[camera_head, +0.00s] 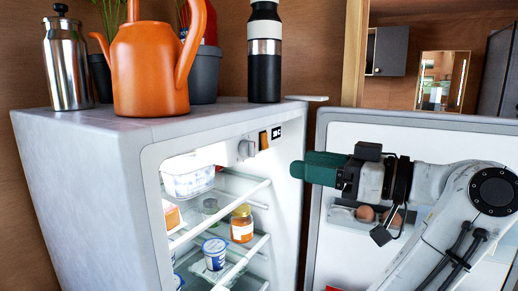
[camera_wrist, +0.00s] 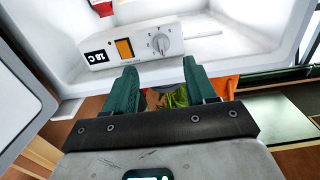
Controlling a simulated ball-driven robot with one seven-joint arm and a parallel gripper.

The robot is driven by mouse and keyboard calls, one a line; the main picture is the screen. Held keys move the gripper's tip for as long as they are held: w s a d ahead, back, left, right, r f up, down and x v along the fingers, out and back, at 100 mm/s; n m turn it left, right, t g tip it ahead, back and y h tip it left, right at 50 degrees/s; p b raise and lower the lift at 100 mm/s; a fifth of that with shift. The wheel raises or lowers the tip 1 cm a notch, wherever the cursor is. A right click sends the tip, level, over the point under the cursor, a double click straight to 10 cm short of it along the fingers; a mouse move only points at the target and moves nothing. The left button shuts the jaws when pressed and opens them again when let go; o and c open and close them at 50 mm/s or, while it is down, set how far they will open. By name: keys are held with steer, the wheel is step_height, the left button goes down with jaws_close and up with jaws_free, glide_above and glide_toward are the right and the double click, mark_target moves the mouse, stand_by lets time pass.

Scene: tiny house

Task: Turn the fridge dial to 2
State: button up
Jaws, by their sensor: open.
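The fridge dial (camera_head: 246,149) is a small pale round knob on the panel at the top of the open fridge. In the wrist view the dial (camera_wrist: 162,44) shows a red pointer mark and small marks around it; the numbers are too small to read. My gripper (camera_head: 298,168) has green fingers and is right of the dial, apart from it. In the wrist view my gripper (camera_wrist: 159,68) is open with nothing between its fingertips, and the dial lies just beyond them.
An orange switch (camera_wrist: 124,48) and a black display (camera_wrist: 97,57) sit beside the dial. The open fridge door (camera_head: 335,130) is behind my arm. An orange watering can (camera_head: 150,70), a steel canister (camera_head: 67,65) and a flask (camera_head: 264,60) stand on top. Shelves below hold a honey-coloured jar (camera_head: 242,224) and tubs.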

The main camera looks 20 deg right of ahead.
mark_target(249, 149)
steer(key=p+x, duration=0.2)
steer(key=x, duration=0.8)
steer(key=shift+w+a+r, duration=0.1)
steer(key=shift+w+a, duration=0.15)
steer(key=shift+w, duration=0.05)
steer(key=shift+c, duration=0.5)
steer(key=c, duration=0.9)
